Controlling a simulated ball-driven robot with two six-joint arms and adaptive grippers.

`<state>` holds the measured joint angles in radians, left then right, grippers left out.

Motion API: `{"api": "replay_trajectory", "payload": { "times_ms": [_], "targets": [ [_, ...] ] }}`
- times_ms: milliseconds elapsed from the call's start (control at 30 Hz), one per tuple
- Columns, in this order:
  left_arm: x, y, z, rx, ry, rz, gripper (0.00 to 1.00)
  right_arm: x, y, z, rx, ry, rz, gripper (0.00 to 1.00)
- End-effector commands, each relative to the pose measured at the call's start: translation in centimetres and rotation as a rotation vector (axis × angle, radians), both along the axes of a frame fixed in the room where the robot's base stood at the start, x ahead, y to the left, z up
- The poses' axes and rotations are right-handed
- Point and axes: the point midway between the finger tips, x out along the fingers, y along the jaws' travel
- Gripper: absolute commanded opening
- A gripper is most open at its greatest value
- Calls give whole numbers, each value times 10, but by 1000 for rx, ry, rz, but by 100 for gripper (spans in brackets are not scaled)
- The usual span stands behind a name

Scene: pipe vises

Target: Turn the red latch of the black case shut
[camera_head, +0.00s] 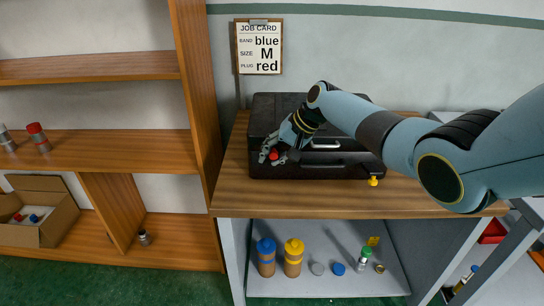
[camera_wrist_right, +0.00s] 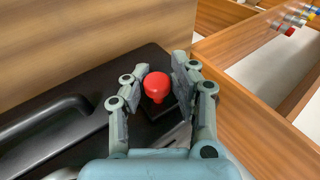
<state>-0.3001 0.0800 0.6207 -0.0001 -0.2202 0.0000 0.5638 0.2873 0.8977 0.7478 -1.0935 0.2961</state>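The black case (camera_head: 349,159) stands on the wooden bench top against the wall, with its handle on the front. Its red latch (camera_head: 273,155) is at the left end of the front. In the right wrist view the red latch (camera_wrist_right: 157,86) is a rounded red knob on a dark base. My right gripper (camera_head: 272,154) is at the latch, and in the right wrist view its fingers (camera_wrist_right: 151,92) stand apart on either side of the knob. A gap shows on the left of the knob; contact on the right is unclear. My left gripper is out of view.
A small yellow part (camera_head: 373,181) sits at the case's front right. The wooden bench top (camera_head: 300,200) has a clear strip in front of the case. A wooden shelf unit (camera_head: 198,100) rises close on the left. Bottles and caps stand below the bench.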

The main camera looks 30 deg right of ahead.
Motion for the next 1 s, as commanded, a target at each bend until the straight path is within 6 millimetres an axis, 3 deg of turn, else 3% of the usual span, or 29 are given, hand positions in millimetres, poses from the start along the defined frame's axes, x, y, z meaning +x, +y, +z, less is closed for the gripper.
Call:
{"api": "replay_trajectory", "payload": {
  "times_ms": [33, 167, 567, 1000],
  "targets": [
    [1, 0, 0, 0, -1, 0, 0, 5, -1, 7, -2, -17, -2, 33],
    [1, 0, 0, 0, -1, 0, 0, 4, 0, 5, -1, -12, -2, 48],
    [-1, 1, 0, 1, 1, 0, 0, -4, -4, 9, -1, -4, -1, 48],
    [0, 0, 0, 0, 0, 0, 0, -43, -36, 82, -5, -7, 0, 48]
  ]
}}
